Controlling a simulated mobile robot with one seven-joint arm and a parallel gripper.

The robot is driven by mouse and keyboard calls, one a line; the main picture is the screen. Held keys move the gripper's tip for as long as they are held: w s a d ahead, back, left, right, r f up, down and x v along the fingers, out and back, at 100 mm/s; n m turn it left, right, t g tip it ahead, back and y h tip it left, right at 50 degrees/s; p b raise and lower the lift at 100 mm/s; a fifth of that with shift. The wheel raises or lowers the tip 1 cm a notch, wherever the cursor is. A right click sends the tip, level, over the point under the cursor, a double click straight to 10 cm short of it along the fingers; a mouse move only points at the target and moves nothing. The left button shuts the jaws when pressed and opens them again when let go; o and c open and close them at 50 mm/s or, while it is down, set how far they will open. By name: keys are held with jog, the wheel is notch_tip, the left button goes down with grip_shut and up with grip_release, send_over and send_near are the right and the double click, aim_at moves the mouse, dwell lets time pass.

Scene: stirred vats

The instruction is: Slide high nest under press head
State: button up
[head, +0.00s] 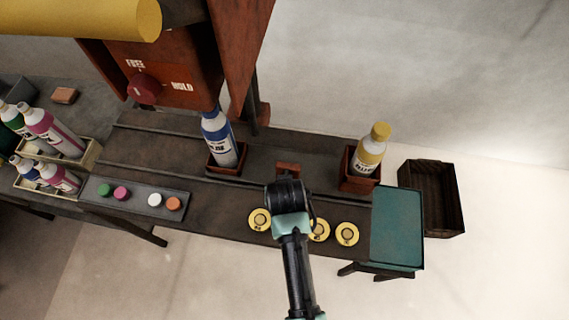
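A red-brown nest (358,184) at the right of the dark bench holds a bottle with a yellow cap (369,152). Another red-brown nest (228,168) holds a blue-and-white bottle (219,139) below the rusty red press housing (170,60). I cannot tell which nest is the high one. The housing has a round red knob (142,88) between the words FREE and HOLD. My gripper (287,190) is over the bench between the two nests, just in front of a small red-brown block (288,169). Its fingers are hidden by my wrist, and contact with the block cannot be told.
Several yellow discs (347,233) lie along the bench's front edge, partly behind my arm. A grey strip (133,196) with coloured caps and crates of bottles (83,160) stand left. A teal-topped stand (398,225) and an empty dark crate (433,190) are right. A yellow cylinder (80,20) hangs top left.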

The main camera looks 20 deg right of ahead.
grip_shut()
dwell(1.2)
